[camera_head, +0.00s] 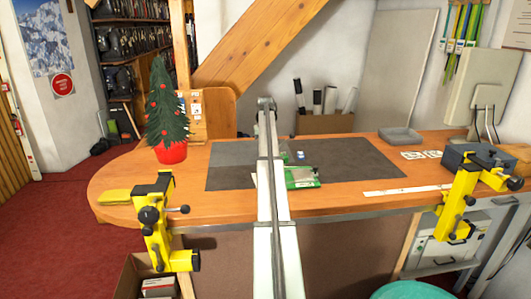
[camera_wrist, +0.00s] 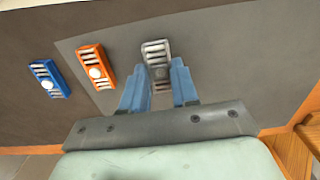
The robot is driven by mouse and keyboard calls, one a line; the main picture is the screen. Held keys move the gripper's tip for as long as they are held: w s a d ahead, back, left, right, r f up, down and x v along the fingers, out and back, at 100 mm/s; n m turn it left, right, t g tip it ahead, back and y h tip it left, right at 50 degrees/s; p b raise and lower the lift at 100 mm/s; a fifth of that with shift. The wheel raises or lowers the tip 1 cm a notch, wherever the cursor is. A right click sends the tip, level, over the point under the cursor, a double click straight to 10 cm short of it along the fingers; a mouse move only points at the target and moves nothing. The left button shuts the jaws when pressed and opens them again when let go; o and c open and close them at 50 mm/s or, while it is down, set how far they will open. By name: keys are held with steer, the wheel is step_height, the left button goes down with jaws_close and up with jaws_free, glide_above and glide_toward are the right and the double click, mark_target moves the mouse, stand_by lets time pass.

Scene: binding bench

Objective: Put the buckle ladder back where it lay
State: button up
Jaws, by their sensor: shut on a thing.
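In the wrist view, my gripper (camera_wrist: 158,72) has two blue fingers shut on a grey buckle ladder (camera_wrist: 156,48). The ladder is slotted and pale, with its far end sticking out beyond the fingertips. It is over the lighter grey part of the mat (camera_wrist: 225,55); I cannot tell whether it touches the mat. To its left lie an orange buckle ladder (camera_wrist: 95,62) and a blue buckle ladder (camera_wrist: 48,78), each with a white round spot. In the head view my arm crosses the middle, and I cannot make out my gripper or the held ladder there.
A small green fixture (camera_head: 302,181) stands right of my arm on the bench (camera_head: 120,180). A red-potted tree (camera_head: 167,115) stands at the left. Yellow clamps (camera_head: 157,215) grip the front edge. A grey tray (camera_head: 400,135) is at the back right. The dark mat's right part (camera_head: 355,160) is clear.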

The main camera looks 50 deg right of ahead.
steer(key=shift+f, duration=0.7)
steer(key=shift+f, duration=0.15)
steer(key=o, duration=0.9)
step_height(320, 180, up, 12)
steer(key=shift+r, duration=0.2)
